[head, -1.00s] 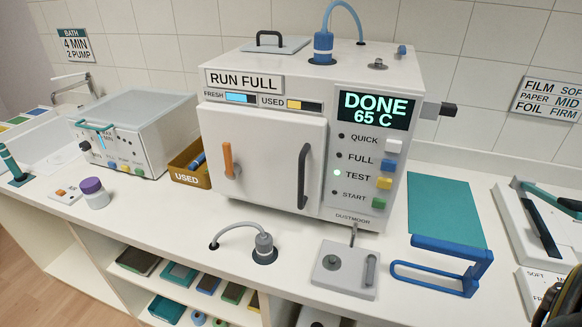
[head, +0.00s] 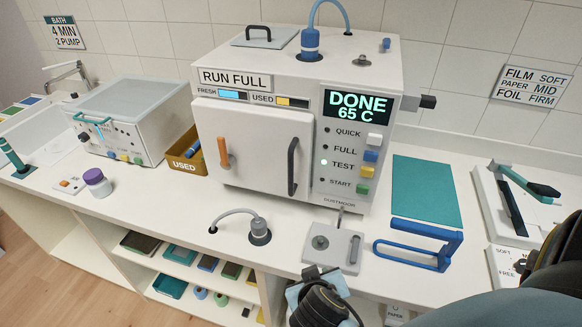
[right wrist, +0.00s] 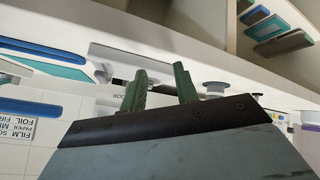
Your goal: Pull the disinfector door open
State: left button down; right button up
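The disinfector (head: 353,60) is a white box on the counter, with a display reading DONE 65 C. Its white door (head: 258,145) is shut. The door has an orange handle (head: 223,153) at the left and a dark upright bar handle (head: 293,167) at the right. My right arm comes in from the lower right, with its wrist at the counter's front edge, below and apart from the door. In the right wrist view, the two green fingers of my right gripper (right wrist: 160,88) stand apart with nothing between them. My left gripper is out of view.
A grey hose fitting (head: 259,232) and a grey plate with a knob (head: 332,246) stand before the disinfector. A blue frame (head: 440,258) and teal mat (head: 426,190) lie to its right. An ochre USED bin (head: 187,163) is at its left. Open shelves lie below.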

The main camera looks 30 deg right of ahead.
jog(key=w+a+r+m+t+h, duration=0.1)
jog(key=w+r+m+t+h, duration=0.3)
jog(key=r, duration=0.4)
jog(key=m+t+h, duration=0.1)
jog(key=t, duration=0.2)
send_near(290, 173)
jog(key=p+x, duration=0.4)
jog(key=x, duration=0.5)
jog(key=shift+w+d+p, duration=0.15)
jog(key=shift+w+p, duration=0.05)
jog(key=shift+p, duration=0.2)
jog(key=shift+w+d+f, duration=0.1)
jog(key=shift+w+d, duration=0.3)
jog(key=shift+w, duration=0.05)
grip_shut()
